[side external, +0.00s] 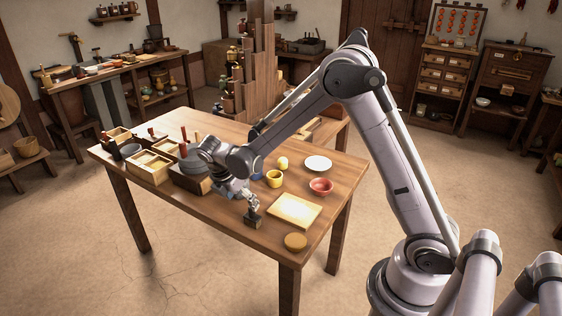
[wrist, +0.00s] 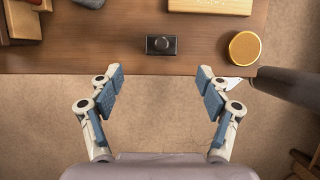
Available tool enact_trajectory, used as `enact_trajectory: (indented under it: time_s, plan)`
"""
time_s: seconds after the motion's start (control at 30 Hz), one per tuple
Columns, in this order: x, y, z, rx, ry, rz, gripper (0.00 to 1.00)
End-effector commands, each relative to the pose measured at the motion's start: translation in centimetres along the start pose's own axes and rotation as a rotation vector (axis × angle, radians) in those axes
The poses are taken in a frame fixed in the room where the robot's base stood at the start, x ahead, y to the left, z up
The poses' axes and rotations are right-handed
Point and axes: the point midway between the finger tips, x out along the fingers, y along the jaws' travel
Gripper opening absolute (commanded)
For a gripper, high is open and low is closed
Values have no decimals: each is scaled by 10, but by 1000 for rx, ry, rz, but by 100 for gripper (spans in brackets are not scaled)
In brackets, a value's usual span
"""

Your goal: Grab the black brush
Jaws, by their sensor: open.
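The black brush looks like a small dark block with a round knob on top. It sits near the table's front edge in the side view (side external: 253,218) and shows at the upper middle of the wrist view (wrist: 161,46). My gripper (wrist: 161,78) is open and empty, its two blue-padded fingers spread wide. In the wrist view the brush lies beyond the fingertips, lined up with the gap between them. In the side view my gripper (side external: 251,200) is just above the brush and partly overlaps it. Whether they touch cannot be told.
A pale rectangular board (side external: 295,210) and a round tan lid (side external: 296,241) lie right of the brush. A red bowl (side external: 321,186), yellow cup (side external: 274,178) and white plate (side external: 318,163) stand farther back. Wooden boxes (side external: 150,168) fill the left end. Bare wood surrounds the brush.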

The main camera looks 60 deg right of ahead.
Motion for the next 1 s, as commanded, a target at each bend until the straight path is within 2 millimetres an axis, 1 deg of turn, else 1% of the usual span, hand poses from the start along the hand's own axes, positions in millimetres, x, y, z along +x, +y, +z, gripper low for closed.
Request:
enact_trajectory:
  time_s: [0.3, 0.57, 0.8, 0.9, 1.0]
  plan:
    - [43, 0, 0, -1, -1, -1, 77]
    - [60, 0, 0, -1, -1, 0, 77]
    - [93, -2, -3, 0, -1, 0, 77]
    - [102, -2, -3, 1, -1, 0, 77]
    - [107, -2, -3, 0, -1, 0, 77]
